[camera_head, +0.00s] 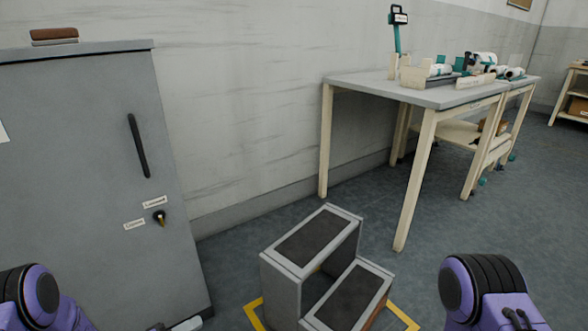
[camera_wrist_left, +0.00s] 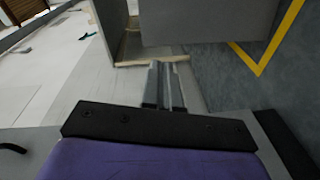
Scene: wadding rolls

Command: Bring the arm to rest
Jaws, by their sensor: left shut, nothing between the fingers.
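My left gripper (camera_wrist_left: 163,88) shows in the left wrist view as two narrow grey fingers close together, shut and empty. In the head view only a small part of it (camera_head: 184,325) shows at the bottom edge, in front of the grey cabinet's foot. My left arm comes in at the lower left. My right arm shows only as a purple and black joint at the lower right; its gripper is out of the picture. Neither arm is seen touching anything.
A grey cabinet (camera_head: 90,190) with a black handle stands at the left, a brown-topped object (camera_head: 54,35) on it. A two-step stool (camera_head: 318,240) stands within yellow floor tape (camera_head: 253,313). A worktable (camera_head: 425,95) with white rolls (camera_head: 483,60) is behind, right. Floor at right is clear.

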